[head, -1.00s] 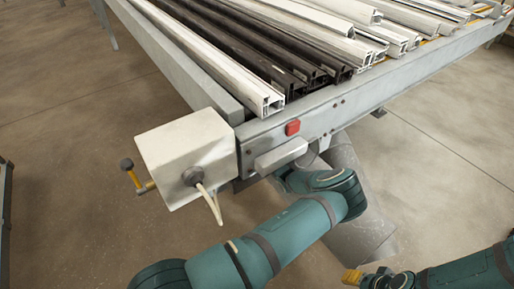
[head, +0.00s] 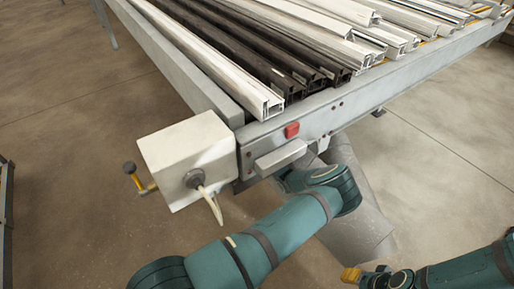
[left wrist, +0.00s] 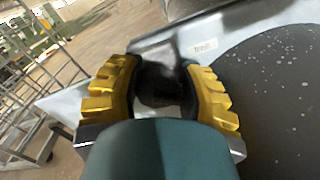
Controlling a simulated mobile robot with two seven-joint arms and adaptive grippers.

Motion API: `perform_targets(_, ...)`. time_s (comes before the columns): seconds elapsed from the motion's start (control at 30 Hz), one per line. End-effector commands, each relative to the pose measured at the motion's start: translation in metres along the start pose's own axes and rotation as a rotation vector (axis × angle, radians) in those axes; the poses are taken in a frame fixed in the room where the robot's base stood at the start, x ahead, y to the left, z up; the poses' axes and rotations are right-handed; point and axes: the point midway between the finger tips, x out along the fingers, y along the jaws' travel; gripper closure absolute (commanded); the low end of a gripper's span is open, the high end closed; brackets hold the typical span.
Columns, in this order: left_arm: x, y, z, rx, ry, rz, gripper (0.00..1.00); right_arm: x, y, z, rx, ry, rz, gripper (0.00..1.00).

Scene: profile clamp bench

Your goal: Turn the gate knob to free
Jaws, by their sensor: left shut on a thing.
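My left gripper (left wrist: 165,95) shows in the left wrist view with its two yellow ribbed fingers shut on a dark piece. This piece, which I take to be the gate knob (left wrist: 158,82), is mostly hidden between the fingers, and its turn position cannot be read. A small label (left wrist: 203,47) on the pale surface behind it is too blurred to read. In the head view my left arm reaches under the bench's front edge, and its gripper is hidden there. My right gripper (head: 351,275) is at the bottom of the head view, away from the bench; its opening is unclear.
The bench (head: 345,110) carries long white and black profiles. On its front are a red button (head: 291,130) and a grey bar (head: 280,158). A white box (head: 185,155) with a yellow crank (head: 141,184) and a cable stands at the corner. A dark rounded surface (left wrist: 275,90) lies close beside the left gripper.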

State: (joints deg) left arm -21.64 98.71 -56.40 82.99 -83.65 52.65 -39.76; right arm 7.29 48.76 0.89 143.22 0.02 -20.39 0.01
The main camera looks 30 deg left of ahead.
Motion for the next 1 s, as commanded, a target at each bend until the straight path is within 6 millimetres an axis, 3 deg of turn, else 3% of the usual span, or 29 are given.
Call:
perform_targets(0.5,-0.0007,0.0005,-0.0004,-0.354,0.002,-0.001,0.98,-0.0055,-0.0020,0.0006,0.000,-0.003,0.000,0.53)
perform_targets(1.0,-0.0008,0.0004,-0.0005,-0.431,0.003,-0.001,0.98,-0.0062,-0.0023,0.0008,0.000,-0.004,0.000,0.53)
